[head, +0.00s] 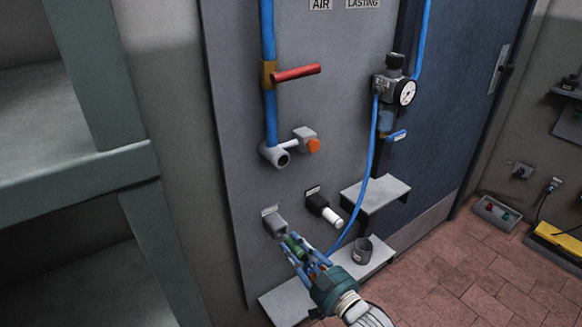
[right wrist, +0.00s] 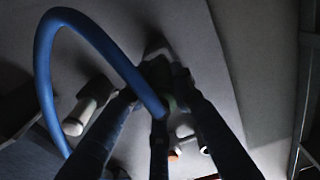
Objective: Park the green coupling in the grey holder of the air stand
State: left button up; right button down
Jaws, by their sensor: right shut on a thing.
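My right gripper (head: 296,252) is shut on the green coupling (head: 292,244) in the lower middle of the head view. The coupling points up and left at the grey holder (head: 274,222) on the air stand panel (head: 232,165). Its tip is at or very near the holder's lower end; I cannot tell whether it is inside. A blue hose (head: 352,217) runs from the regulator down to the gripper. In the dark right wrist view the hose (right wrist: 101,45) loops across my fingers, and the coupling is mostly hidden. My left gripper is out of view.
Right of the grey holder is a black holder with a white plug (head: 332,217). Above are a pipe outlet with an orange knob (head: 313,146) and a red lever (head: 297,73). Grey shelves (head: 375,193) and a dark cup (head: 362,251) are close on the right.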

dwell(0.3)
jog(key=shift+b+x, duration=0.55)
jog(key=shift+x, duration=0.9)
